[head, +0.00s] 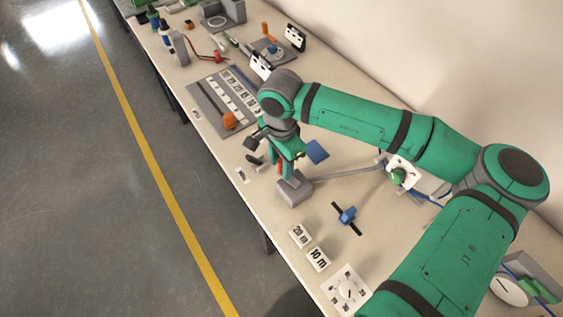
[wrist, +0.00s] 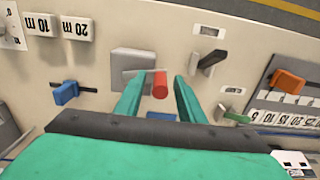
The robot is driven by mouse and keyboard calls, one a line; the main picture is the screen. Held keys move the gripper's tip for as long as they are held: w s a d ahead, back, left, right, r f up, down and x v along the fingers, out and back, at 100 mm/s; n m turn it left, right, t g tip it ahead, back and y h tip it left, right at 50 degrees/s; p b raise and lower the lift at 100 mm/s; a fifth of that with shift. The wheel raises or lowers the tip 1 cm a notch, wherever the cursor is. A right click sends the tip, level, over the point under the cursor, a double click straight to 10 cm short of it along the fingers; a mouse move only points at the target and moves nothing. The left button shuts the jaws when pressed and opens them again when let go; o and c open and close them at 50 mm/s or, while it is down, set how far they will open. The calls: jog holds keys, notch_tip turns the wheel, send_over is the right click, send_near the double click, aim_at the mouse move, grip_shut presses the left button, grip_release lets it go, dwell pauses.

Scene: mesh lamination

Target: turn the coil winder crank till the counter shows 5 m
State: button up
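A red upright handle (wrist: 160,84) on a grey arm and grey block (wrist: 133,60) looks like the winder crank. In the head view the red handle (head: 279,168) shows partly behind my fingers, above the grey block (head: 294,190). My gripper (wrist: 158,88) is open, with one green finger on each side of the handle and a visible gap to each. In the head view my gripper (head: 284,165) points down at it. A white dial (head: 347,290) with marks around it may be the counter; its reading is too small to tell.
White blocks marked 20 m (head: 299,236) and 10 m (head: 318,258) stand near the dial. A blue-handled lever (head: 347,216) is beside the crank. A grey panel with numbered tiles and an orange slider (head: 230,120) lies beyond. A black lever (wrist: 210,60) is close to my gripper.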

jog(key=shift+w, duration=0.15)
grip_shut()
jog(key=shift+d, duration=0.2)
jog(key=shift+w+m, duration=0.1)
jog(key=shift+m, duration=0.2)
jog(key=shift+w+d+m, duration=0.2)
jog(key=shift+m, duration=0.7)
jog(key=shift+w+d+m, duration=0.15)
jog(key=shift+d+m, duration=0.6)
jog(key=shift+m, duration=1)
jog(key=shift+w+d+m, duration=0.1)
jog(key=shift+d+m, duration=0.7)
jog(key=shift+m, duration=0.9)
jog(key=shift+w+d+m, duration=0.15)
jog(key=shift+d+m, duration=0.6)
jog(key=shift+m, duration=1)
